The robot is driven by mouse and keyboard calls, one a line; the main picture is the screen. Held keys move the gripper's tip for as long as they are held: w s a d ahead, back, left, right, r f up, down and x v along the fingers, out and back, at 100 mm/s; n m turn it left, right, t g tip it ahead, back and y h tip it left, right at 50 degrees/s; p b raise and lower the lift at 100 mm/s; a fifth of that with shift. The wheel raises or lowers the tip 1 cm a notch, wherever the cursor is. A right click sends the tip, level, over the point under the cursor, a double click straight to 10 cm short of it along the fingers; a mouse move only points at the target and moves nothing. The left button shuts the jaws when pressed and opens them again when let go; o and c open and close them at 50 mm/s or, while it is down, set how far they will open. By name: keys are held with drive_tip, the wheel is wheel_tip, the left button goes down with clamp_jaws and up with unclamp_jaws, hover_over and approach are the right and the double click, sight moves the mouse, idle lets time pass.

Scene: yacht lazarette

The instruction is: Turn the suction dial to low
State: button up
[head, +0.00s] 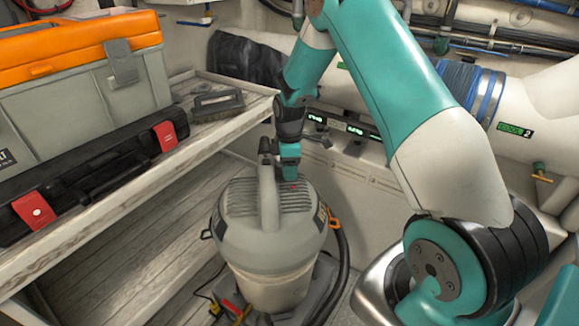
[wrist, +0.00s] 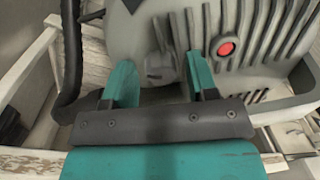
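A grey shop vacuum (head: 262,250) stands below the shelf, with a ribbed lid and a raised handle (head: 268,200). My gripper (head: 290,165) is low over the back of the lid, pointing down. In the wrist view my gripper (wrist: 159,72) is open, its two teal fingers apart. A small grey dial (wrist: 160,62) on the lid shows between the fingertips, with a gap visible on both sides. I cannot tell its setting or whether the fingers reach down around it. The dial is hidden in the head view. A red button (wrist: 226,49) sits right of the fingers.
A wooden shelf (head: 120,205) at left holds an orange-and-grey toolbox (head: 80,70), a black case (head: 90,185) and a brush (head: 217,105). A black hose (head: 343,265) runs beside the vacuum. Pipes and a wall panel stand behind.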

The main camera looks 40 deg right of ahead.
drive_tip(key=c, duration=0.7)
drive_tip(key=shift+c, duration=0.2)
drive_tip(key=shift+m, duration=0.4)
drive_tip(key=m, duration=0.2)
drive_tip(key=shift+r+m, duration=0.1)
drive_tip(key=shift+m, duration=0.3)
drive_tip(key=m, duration=0.3)
drive_tip(key=shift+m+p, duration=0.35)
drive_tip(key=shift+m, duration=0.05)
drive_tip(key=m, duration=0.6)
drive_tip(key=shift+s+t, duration=0.1)
drive_tip(key=shift+t, duration=0.3)
drive_tip(key=shift+m, duration=0.3)
